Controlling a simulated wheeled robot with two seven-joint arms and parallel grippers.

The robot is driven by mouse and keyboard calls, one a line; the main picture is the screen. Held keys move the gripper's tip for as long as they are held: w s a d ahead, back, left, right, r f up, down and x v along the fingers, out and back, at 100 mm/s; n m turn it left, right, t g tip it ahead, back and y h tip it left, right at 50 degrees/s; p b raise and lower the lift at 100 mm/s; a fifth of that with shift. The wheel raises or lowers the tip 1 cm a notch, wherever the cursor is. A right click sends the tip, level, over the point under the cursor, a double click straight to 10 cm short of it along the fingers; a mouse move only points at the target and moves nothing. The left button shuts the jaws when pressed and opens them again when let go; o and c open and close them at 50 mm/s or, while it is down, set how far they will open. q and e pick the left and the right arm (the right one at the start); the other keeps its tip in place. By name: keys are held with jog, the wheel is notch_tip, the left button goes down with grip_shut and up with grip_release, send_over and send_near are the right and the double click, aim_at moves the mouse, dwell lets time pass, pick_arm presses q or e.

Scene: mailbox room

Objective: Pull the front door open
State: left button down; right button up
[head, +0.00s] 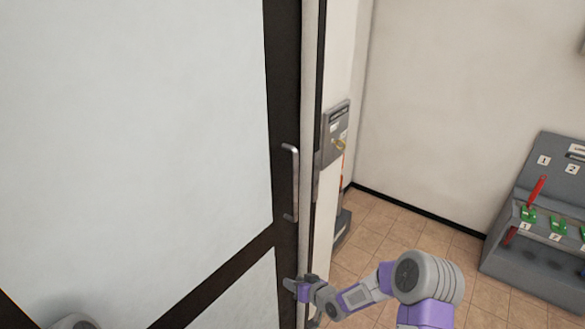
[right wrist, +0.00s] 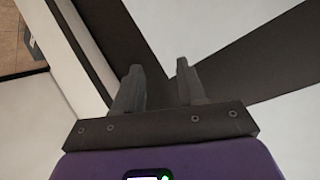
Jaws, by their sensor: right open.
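The front door has pale panels (head: 140,110) and a dark frame (head: 284,90). A slim silver vertical handle (head: 294,182) is fixed on the frame near the door's right edge. My right gripper (head: 290,286) is open and empty, below the handle and apart from it, in front of the lower part of the frame. In the right wrist view its two fingers (right wrist: 158,66) are spread, with the dark frame (right wrist: 240,65) behind them; the handle does not show there. A pale strip runs beside the door edge; I cannot tell whether the door is ajar. My left gripper is out of view.
A grey wall box (head: 335,132) with a brass-coloured part is mounted right of the door. A grey stand (head: 510,255) with numbered labels, green pieces and a red lever (head: 536,190) stands at the right. Tiled floor (head: 385,240) between them is clear.

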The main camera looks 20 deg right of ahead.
jog(key=w+d+r+n+t+y+p, duration=0.15)
jog(key=w+r, duration=0.25)
jog(key=r, duration=0.4)
jog(key=w+d+r+n+t+p, duration=0.1)
jog(key=w+d+r+t, duration=0.15)
jog(key=r, duration=0.55)
jog(key=n+t+y+p, duration=0.1)
jog(key=n+y+p, duration=0.1)
jog(key=n, duration=0.1)
send_near(297, 183)
jog(key=x, duration=0.4)
jog(key=shift+h, duration=0.25)
jog(key=x, duration=0.7)
jog(key=shift+p, duration=0.4)
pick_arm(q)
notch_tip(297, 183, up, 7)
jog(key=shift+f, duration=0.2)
pick_arm(e)
grip_shut()
